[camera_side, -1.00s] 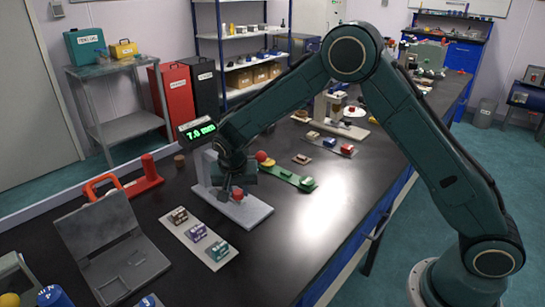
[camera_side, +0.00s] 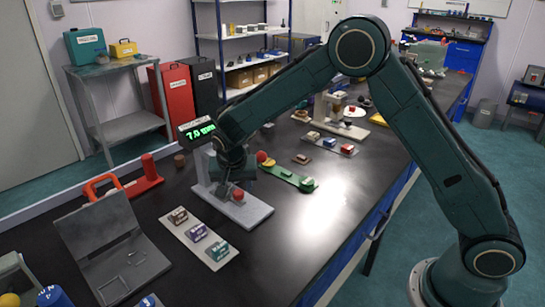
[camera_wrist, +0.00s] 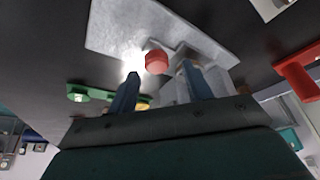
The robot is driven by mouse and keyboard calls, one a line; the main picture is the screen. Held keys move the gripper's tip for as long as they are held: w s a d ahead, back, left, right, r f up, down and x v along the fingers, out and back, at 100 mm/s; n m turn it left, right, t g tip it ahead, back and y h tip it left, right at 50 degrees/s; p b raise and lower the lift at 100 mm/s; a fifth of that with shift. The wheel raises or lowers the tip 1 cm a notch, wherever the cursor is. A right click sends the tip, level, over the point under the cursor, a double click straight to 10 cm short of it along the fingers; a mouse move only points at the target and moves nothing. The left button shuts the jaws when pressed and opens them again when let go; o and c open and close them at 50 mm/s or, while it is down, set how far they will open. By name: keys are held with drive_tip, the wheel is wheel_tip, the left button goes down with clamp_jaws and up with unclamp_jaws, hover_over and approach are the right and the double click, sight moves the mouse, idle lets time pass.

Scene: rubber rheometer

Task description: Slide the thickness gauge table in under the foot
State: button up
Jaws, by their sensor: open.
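The thickness gauge (camera_side: 202,171) is a pale grey stand on the bench. Its green display (camera_side: 197,130) reads about 7.0 mm. A red knob (camera_side: 238,195) shows on the front part of its pale base (camera_side: 252,213). My gripper (camera_side: 232,186) is over the base, close to the knob. In the wrist view my open fingers (camera_wrist: 162,88) straddle the line to the red knob (camera_wrist: 156,60), with nothing between them. The wrist view also shows the pale base (camera_wrist: 115,28). My arm hides much of the gauge, and I cannot make out the foot or its gap to the table.
A pale strip with several small labelled blocks (camera_side: 198,237) lies in front. A green strip (camera_side: 290,177) lies to the right. A red stand (camera_side: 146,182) and an open grey case (camera_side: 115,250) are to the left.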

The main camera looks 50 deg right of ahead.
drive_tip(key=v, duration=1.2)
drive_tip(key=shift+r, duration=0.1)
drive_tip(key=s+d+r+n+y, duration=0.1)
drive_tip(key=s+d+r, duration=0.2)
drive_tip(key=s+r, duration=0.15)
drive_tip(key=s+d+r+n+t, duration=0.1)
drive_tip(key=s+d+r+n, duration=0.15)
drive_tip(key=s, duration=0.35)
drive_tip(key=s+d+r+n+y, duration=0.1)
drive_tip(key=s+d+r, duration=0.1)
drive_tip(key=s+r, duration=0.3)
drive_tip(key=s+f+n, duration=0.1)
drive_tip(key=s+n, duration=0.1)
drive_tip(key=s, duration=0.6)
drive_tip(key=s+d+f+n+t+y, duration=0.1)
drive_tip(key=s+f+n, duration=0.1)
drive_tip(key=s, duration=0.6)
drive_tip(key=shift+s+d, duration=0.35)
